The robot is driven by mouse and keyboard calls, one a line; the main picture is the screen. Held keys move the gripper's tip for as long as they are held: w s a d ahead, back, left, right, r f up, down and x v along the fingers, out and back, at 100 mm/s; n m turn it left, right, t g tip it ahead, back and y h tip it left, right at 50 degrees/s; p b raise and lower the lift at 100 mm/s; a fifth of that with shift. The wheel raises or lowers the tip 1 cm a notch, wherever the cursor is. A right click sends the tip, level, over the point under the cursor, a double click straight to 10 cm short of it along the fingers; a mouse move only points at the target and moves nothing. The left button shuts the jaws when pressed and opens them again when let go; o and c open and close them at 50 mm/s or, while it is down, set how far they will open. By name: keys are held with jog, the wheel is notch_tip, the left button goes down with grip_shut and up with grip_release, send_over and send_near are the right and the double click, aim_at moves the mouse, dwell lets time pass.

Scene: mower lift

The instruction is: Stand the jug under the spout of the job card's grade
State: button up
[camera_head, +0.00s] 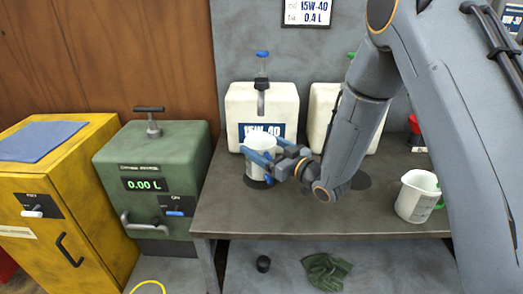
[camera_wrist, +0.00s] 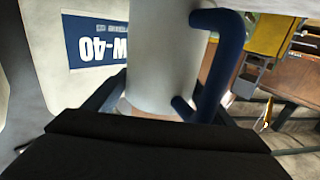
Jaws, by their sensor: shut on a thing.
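The job card (camera_head: 307,14) on the back wall reads 15W-40 and 0.4 L. A white tank (camera_head: 285,100) labelled 15W-40 stands on the bench, with a blue-topped spout (camera_head: 261,90) at its front. The white jug (camera_head: 262,148) with a blue handle is upright in front of this tank, below the spout and over a dark round pad (camera_head: 250,183). I cannot tell whether its base touches the pad. My gripper (camera_head: 276,168) is shut on the jug from the right. In the wrist view the jug (camera_wrist: 160,60) is between the fingers, beside the tank's label (camera_wrist: 95,42).
A second white tank (camera_head: 325,105) with a green-topped tap is partly behind my arm. A clear measuring jug with a green handle (camera_head: 410,197) stands at the bench's right. A green machine (camera_head: 150,160) reading 0.00 L and a yellow cabinet (camera_head: 100,190) stand left. The bench front (camera_head: 290,215) is clear.

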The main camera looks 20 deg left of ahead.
jog(key=shift+w+f+p, duration=0.25)
jog(key=shift+f+p, duration=0.3)
jog(key=shift+f, duration=0.55)
jog(key=shift+f, duration=0.2)
jog(key=o, duration=1.3)
jog(key=shift+c, duration=0.2)
jog(key=shift+r, duration=0.25)
jog(key=b+v, duration=0.3)
jog(key=v, duration=0.9)
jog(key=shift+s+a+f, duration=0.1)
jog(key=shift+s+f, duration=0.05)
